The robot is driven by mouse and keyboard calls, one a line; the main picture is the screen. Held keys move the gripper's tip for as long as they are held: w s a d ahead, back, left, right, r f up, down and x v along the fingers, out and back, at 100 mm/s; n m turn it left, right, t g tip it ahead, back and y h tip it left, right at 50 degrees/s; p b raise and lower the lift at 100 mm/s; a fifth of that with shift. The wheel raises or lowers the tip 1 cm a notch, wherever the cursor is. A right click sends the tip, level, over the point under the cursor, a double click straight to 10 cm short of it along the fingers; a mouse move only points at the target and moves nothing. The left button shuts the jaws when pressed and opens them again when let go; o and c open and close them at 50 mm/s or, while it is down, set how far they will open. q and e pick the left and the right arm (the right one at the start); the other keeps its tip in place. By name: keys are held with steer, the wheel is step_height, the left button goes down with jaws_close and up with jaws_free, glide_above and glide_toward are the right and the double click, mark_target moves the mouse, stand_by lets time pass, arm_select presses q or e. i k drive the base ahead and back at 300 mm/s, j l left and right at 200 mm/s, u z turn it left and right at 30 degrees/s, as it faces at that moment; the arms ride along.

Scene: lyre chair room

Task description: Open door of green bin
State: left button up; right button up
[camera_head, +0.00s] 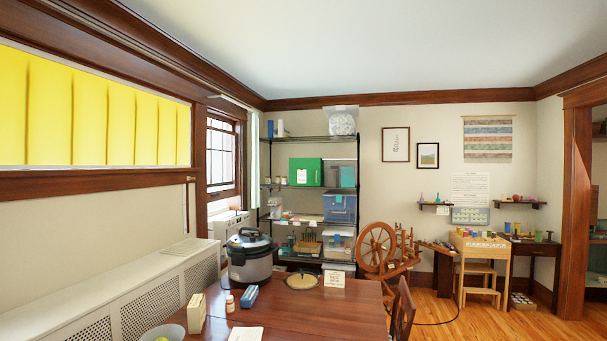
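The green bin (313,172) stands on a middle shelf of the black wire rack at the back wall. Its flat green front looks closed, and a small white label shows on it. Neither of my grippers shows in the head view, so I cannot see how they stand.
A wooden table (330,312) fills the near foreground, with a pressure cooker (249,262) and small items on it. A wooden chair (402,312) is at its right side. A spinning wheel (377,247) stands right of the wire rack (283,188). Open wood floor (450,325) lies at right.

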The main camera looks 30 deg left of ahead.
mark_target(302, 172)
steer(key=i+l+z, duration=0.35)
steer(key=l, duration=0.25)
steer(key=i+l+z, duration=0.35)
steer(key=i+l, duration=0.3)
steer(key=i, duration=0.3)
steer(key=i+l, duration=0.15)
steer(key=i, duration=0.25)
steer(key=i+u, duration=0.3)
steer(key=i, duration=0.15)
steer(key=i+u, duration=0.25)
steer(key=i, duration=0.2)
steer(key=i+l+u, duration=0.2)
steer(key=i, duration=1.4)
steer(key=i+u, duration=0.3)
steer(key=i, duration=0.5)
steer(key=i+u, duration=0.25)
steer(key=i, duration=0.55)
